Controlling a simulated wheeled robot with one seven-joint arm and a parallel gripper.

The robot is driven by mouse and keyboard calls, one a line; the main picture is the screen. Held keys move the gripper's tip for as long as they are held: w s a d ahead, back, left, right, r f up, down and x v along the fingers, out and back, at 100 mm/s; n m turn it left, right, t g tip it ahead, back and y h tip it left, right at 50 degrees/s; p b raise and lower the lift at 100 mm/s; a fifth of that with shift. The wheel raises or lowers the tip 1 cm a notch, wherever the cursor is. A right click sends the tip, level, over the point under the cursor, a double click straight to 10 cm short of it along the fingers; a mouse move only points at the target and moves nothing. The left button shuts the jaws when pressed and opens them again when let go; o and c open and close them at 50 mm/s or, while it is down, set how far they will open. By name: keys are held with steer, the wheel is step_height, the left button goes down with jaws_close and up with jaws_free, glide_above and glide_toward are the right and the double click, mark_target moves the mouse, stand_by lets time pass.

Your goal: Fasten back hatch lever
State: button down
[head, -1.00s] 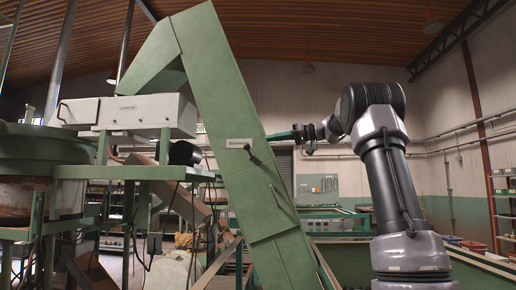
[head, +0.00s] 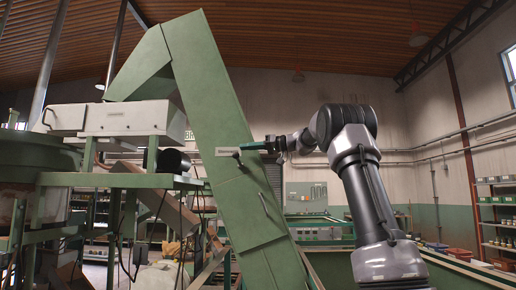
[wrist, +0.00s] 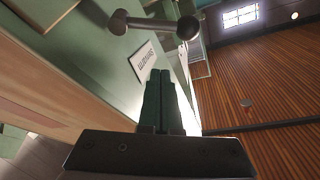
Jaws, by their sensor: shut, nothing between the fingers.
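The hatch lever (head: 239,158) is a short dark handle with a round knob on the green sloping elevator casing (head: 222,110). In the wrist view the lever (wrist: 150,23) runs from its pivot at left to the dark knob at right, standing out from the green panel. My gripper (head: 242,149) points left at the casing, close to the lever. In the wrist view my gripper (wrist: 166,75) has its dark green fingers together and empty, with the knob just beyond the tips. I cannot tell whether they touch.
A white label (head: 228,151) is on the casing beside the lever, and a long thin handle (head: 264,205) is lower down. A pale box unit (head: 125,119) on a green frame stands at left. Shelves (head: 495,215) stand at far right.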

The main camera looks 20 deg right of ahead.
mark_target(239, 161)
steer(key=shift+x, duration=1.15)
steer(key=shift+a+f, duration=0.2)
steer(key=shift+f, duration=0.15)
steer(key=shift+s+d+f, duration=0.2)
steer(key=shift+s+f, duration=0.8)
steer(key=shift+f, duration=0.3)
steer(key=shift+s+d+f+n+g+y, duration=0.1)
steer(key=shift+s+f+n+g+y, duration=0.1)
steer(key=shift+n, duration=0.45)
steer(key=shift+s+d+f+n+g+y, duration=0.1)
steer(key=shift+f+n, duration=0.05)
steer(key=shift+n, duration=0.5)
steer(key=shift+f, duration=0.1)
steer(key=shift+s+d+f+n+g+y, duration=0.2)
steer(key=shift+f+n+g, duration=0.2)
steer(key=shift+f+n, duration=0.35)
steer(key=shift+s+d+f+n+g+y, duration=0.15)
steer(key=shift+f+n+g, duration=0.25)
steer(key=shift+n, duration=0.6)
steer(key=shift+s+d+f+n+g+y, duration=0.2)
steer(key=shift+f+n+g, duration=0.2)
steer(key=shift+f+n, duration=0.35)
